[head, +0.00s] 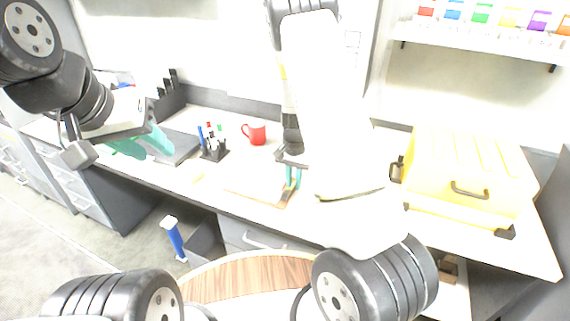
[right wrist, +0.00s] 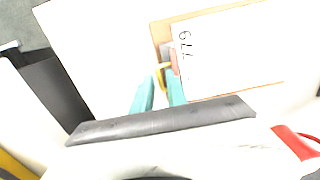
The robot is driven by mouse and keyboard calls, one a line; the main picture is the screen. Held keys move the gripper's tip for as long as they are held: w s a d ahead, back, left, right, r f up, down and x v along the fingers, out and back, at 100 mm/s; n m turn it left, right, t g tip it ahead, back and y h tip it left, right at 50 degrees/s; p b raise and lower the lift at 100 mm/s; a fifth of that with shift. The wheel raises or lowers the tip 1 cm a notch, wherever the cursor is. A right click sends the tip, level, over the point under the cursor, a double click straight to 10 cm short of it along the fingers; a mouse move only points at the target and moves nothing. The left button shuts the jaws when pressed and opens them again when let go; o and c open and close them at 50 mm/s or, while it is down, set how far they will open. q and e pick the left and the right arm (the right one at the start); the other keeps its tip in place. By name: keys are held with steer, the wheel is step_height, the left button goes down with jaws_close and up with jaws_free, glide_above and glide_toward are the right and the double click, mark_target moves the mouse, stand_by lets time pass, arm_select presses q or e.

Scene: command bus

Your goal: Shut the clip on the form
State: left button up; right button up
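A brown clipboard (head: 272,200) lies on the desk with a white form (right wrist: 235,50) on it. In the right wrist view the form carries printed digits near its left end. The clip (right wrist: 168,52) at that end is grey with red and yellow parts; whether its jaw is open or shut is unclear. My right gripper (head: 293,177) points down at the clipboard's edge. In the right wrist view its teal fingers (right wrist: 161,78) are apart, with the yellow part near their tips; contact cannot be told. My left gripper (head: 144,146) is open and empty above the desk's left part.
A red mug (head: 254,133) and a pen holder (head: 213,148) stand behind the clipboard. A yellow case (head: 468,170) sits at the desk's right. A dark tray (head: 182,148) lies at the left. A shelf with coloured containers (head: 482,14) hangs at upper right.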

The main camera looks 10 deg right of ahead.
steer(key=shift+c, duration=0.5)
jaws_close()
